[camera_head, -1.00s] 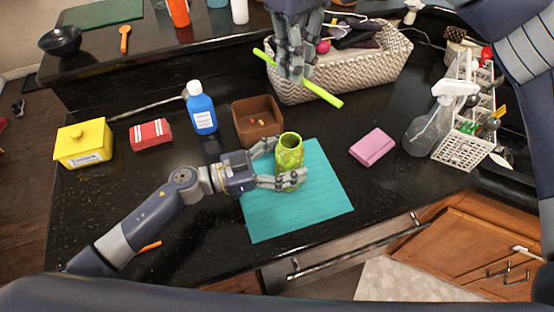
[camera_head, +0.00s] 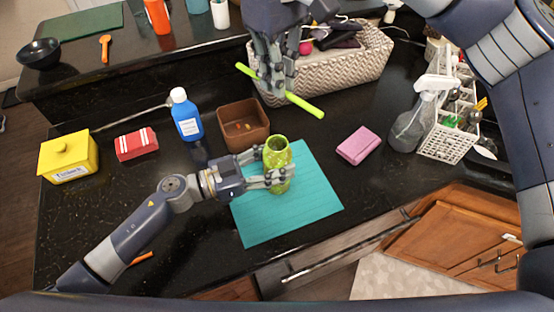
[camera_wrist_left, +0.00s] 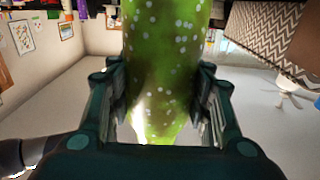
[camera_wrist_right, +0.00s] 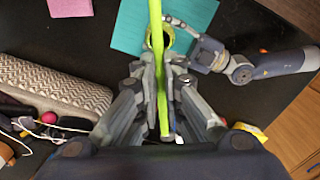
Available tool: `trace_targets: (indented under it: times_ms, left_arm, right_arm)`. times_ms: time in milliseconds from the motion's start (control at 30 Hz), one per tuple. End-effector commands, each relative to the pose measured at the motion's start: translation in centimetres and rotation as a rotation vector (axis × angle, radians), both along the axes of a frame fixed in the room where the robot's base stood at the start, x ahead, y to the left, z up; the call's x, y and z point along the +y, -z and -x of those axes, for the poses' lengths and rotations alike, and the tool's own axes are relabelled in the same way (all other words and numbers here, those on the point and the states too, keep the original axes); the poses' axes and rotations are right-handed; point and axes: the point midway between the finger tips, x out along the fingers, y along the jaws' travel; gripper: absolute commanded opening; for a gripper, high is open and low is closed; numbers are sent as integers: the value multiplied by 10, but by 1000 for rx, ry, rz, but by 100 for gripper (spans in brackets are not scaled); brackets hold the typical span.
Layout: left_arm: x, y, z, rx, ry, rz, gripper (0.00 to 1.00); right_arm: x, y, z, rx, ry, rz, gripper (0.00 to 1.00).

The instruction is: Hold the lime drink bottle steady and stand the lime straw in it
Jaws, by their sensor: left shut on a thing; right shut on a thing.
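The lime drink bottle (camera_head: 277,153) stands upright on a teal mat (camera_head: 290,218), its mouth open at the top. My left gripper (camera_head: 267,174) is shut around it; in the left wrist view the speckled green bottle (camera_wrist_left: 166,60) fills the space between the fingers. My right gripper (camera_head: 272,92) is shut on the lime straw (camera_head: 305,106) above the counter, behind the bottle. The straw slants down to the right, apart from the bottle. In the right wrist view the straw (camera_wrist_right: 156,45) runs between the fingers, and the bottle's mouth (camera_wrist_right: 163,38) shows beside it.
A brown box (camera_head: 243,123) and a blue bottle (camera_head: 187,117) stand left of the bottle. A pink sponge (camera_head: 358,146) lies right of the mat. A woven basket (camera_head: 350,70) is close behind my right gripper. A spray bottle (camera_head: 411,125) stands at the right.

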Motion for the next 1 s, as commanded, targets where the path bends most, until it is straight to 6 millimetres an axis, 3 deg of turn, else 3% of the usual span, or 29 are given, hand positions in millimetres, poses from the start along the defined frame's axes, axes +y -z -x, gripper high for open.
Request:
trace_targets:
  times_ms: [1000]
  left_arm:
    - [0,0,0,0,-1,-1,22]
  right_arm:
    - [0,72,0,1,-1,0,1]
